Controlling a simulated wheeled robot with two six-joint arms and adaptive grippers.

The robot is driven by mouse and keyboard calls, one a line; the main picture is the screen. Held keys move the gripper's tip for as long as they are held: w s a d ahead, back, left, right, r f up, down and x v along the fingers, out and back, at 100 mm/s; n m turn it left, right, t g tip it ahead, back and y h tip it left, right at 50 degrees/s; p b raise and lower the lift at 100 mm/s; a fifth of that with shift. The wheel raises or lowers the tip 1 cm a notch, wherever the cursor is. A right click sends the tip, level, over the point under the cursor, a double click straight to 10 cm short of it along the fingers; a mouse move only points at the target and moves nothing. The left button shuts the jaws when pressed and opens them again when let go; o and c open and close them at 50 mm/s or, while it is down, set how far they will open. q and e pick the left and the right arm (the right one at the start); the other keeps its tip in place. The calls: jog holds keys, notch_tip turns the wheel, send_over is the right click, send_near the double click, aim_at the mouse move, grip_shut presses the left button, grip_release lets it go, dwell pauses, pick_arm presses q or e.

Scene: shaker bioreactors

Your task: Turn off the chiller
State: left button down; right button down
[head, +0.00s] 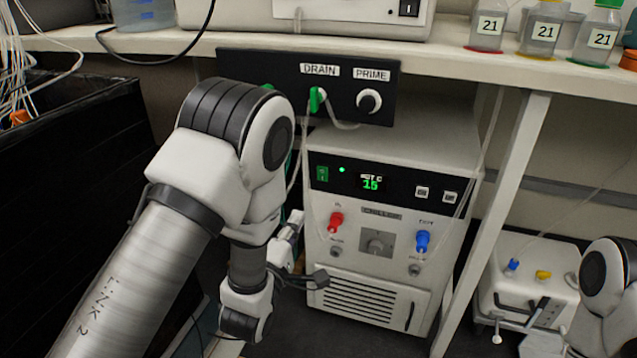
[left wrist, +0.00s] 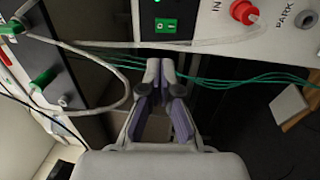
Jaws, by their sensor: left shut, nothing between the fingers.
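The chiller (head: 390,150) is a pale box under the bench with a black panel. Its green power switch (head: 322,174) sits at the panel's left, beside a lit green dot and a display (head: 371,184) reading 15. The switch also shows at the top of the left wrist view (left wrist: 165,25). My left gripper (head: 295,218) is beside the chiller's left front edge, below the switch. In the left wrist view its fingertips (left wrist: 160,68) are together and empty, pointing towards the switch but apart from it. My right gripper is out of view.
Above the chiller hangs a black DRAIN/PRIME panel (head: 280,72) with a green handle and tubing. Thin green cables (left wrist: 230,76) cross near my left fingertips. The chiller's red IN fitting (head: 336,222) and blue fitting (head: 422,241) stick out. A bench leg (head: 497,210) stands right of it.

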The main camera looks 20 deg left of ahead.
aim_at(322, 172)
pick_arm(q)
jog(key=w+b, duration=0.1)
jog(key=w, duration=0.3)
jog(key=w+b, duration=0.2)
jog(key=w, duration=0.2)
jog(key=w+r+b, duration=0.1)
jog(key=w+b, duration=0.1)
jog(key=w, duration=0.2)
jog(key=shift+w+d+r, duration=0.1)
jog(key=shift+w+d, duration=0.1)
jog(key=shift+w, duration=0.2)
jog(key=shift+w+r, duration=0.15)
jog(key=shift+w, duration=0.35)
